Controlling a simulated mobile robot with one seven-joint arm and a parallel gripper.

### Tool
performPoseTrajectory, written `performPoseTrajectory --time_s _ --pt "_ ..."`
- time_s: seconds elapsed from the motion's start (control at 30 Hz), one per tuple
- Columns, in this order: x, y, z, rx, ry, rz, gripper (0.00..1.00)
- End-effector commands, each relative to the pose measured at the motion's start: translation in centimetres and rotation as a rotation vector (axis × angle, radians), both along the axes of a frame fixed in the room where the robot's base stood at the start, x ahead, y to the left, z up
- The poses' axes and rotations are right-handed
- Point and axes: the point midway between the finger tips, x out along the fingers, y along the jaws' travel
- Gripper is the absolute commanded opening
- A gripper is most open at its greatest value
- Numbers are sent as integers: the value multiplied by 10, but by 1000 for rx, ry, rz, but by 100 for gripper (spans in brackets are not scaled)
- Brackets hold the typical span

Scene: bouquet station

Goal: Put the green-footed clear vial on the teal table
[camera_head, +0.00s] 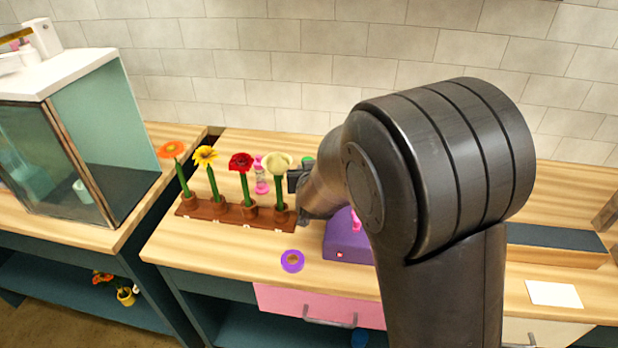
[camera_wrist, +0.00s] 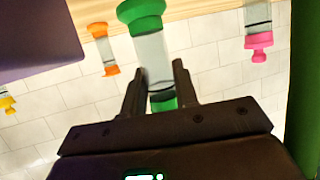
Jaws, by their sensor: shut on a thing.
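The clear vial (camera_wrist: 151,55) with green ends is between the fingers of my gripper (camera_wrist: 158,75) in the wrist view. My gripper is shut on it, near the smaller green end. The wider green end is close to the wooden counter; I cannot tell whether it touches. In the head view my gripper (camera_head: 299,180) is behind the flower rack's right end, mostly hidden by my arm. A bit of green (camera_head: 308,161) shows beside it. I cannot pick out a teal-topped table; the wooden counters have dark teal frames.
A brown rack (camera_head: 229,212) of several flowers stands left of my gripper. A purple box (camera_head: 346,240) and purple ring (camera_head: 292,261) are nearby. Pink (camera_wrist: 258,30) and orange (camera_wrist: 103,50) vials flank the held one. A glass-fronted cabinet (camera_head: 60,150) stands on the left counter.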

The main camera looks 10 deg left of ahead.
Motion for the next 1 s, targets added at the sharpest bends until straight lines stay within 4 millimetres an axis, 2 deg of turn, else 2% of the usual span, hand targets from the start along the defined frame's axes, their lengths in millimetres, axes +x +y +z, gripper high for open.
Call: performPoseTrajectory --time_s 0.2,0.4,0.47,0.83,0.87,1.0 --pt "16 -1 0 0 -1 -1 0" --pt "14 0 -30 -3 1 1 0" --pt "14 0 -34 -2 0 1 0" --pt "13 0 -38 0 -1 1 0" --pt "13 0 -38 -1 1 1 29" --pt "13 0 -38 -1 1 1 40"
